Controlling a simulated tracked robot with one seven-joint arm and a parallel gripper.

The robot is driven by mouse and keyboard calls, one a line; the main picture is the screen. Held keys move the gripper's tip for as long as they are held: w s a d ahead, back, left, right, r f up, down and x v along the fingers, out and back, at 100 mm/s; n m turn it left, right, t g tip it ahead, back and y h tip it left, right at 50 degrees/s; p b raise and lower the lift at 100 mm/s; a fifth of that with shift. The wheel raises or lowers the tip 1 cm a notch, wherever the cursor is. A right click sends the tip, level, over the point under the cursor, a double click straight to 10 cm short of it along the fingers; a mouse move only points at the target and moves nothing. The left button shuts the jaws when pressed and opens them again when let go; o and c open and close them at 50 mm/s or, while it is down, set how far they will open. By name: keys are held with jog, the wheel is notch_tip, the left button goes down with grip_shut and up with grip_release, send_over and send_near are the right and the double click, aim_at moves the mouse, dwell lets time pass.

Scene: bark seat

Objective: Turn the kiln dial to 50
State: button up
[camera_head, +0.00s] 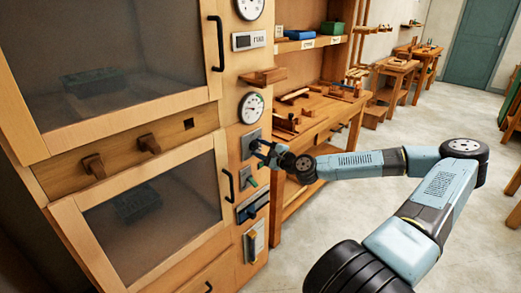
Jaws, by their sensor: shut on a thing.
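The wooden kiln cabinet (113,120) stands on the left, with a narrow control panel along its right side. My gripper (260,149) is at this panel, shut on what appears to be the kiln dial. The dial's grey mounting plate (248,138) shows behind the fingers. The knob itself is mostly hidden by my gripper, and I cannot read its setting. A small digital display (249,40) is higher on the panel, its digits too small to read surely. A round white gauge (251,108) sits just above the plate.
A small wooden shelf (263,76) juts out above. A workbench (322,118) stands to the right. The floor on the right is mostly clear.

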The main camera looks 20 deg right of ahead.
jog(key=shift+s+a+f, duration=0.1)
jog(key=shift+f, duration=0.05)
jog(key=o, duration=1)
jog(key=shift+o, duration=0.2)
jog(key=v, duration=1.3)
jog(key=shift+s+d, duration=0.25)
